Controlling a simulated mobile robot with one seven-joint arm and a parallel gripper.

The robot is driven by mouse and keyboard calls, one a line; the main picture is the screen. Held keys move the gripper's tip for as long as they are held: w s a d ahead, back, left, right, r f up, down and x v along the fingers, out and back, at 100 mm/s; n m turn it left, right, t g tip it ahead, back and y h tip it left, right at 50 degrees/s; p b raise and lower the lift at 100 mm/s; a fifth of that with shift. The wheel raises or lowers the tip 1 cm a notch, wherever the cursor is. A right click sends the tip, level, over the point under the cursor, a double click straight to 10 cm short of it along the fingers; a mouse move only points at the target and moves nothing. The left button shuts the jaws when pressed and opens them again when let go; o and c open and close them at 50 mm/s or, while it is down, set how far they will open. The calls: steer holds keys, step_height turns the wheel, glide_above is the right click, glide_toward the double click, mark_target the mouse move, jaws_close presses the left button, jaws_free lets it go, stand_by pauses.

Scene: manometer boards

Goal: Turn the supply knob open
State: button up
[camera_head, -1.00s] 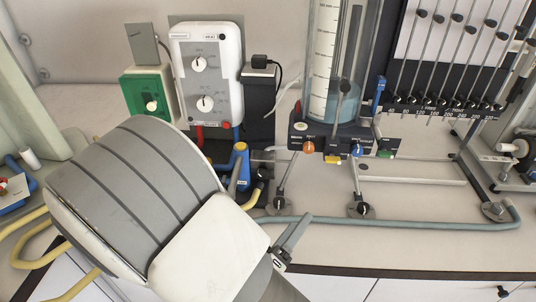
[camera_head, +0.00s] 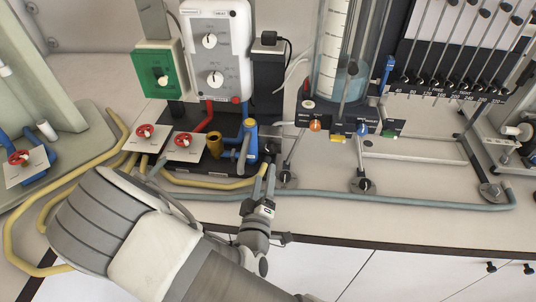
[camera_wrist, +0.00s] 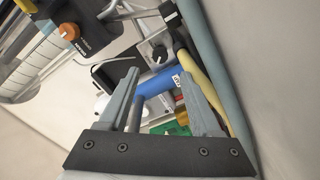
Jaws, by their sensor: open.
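No label reading "supply" is legible, so I cannot tell which knob is the supply knob. In the head view, the clear column's black base carries an orange knob (camera_head: 315,124), a blue knob (camera_head: 362,129) and a green one (camera_head: 388,133). Red handwheels (camera_head: 145,131) (camera_head: 182,139) sit on white plates left of a blue-and-brass fitting (camera_head: 248,140). My gripper (camera_head: 264,170) is open and empty, in front of that fitting, left of and nearer than the orange knob. In the wrist view, the blue cylinder (camera_wrist: 158,82) shows between my fingers (camera_wrist: 158,68); the orange knob (camera_wrist: 69,31) is upper left.
Yellow hoses (camera_head: 215,184) and a grey-blue pipe (camera_head: 420,204) run along the bench front. Feet with black knobs (camera_head: 362,185) stand near the pipe. A white dial box (camera_head: 215,50) and a green box (camera_head: 160,68) stand behind.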

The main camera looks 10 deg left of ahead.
mark_target(269, 151)
steer(key=w, duration=0.8)
steer(key=shift+a, duration=0.25)
steer(key=shift+c, duration=0.3)
jaws_close()
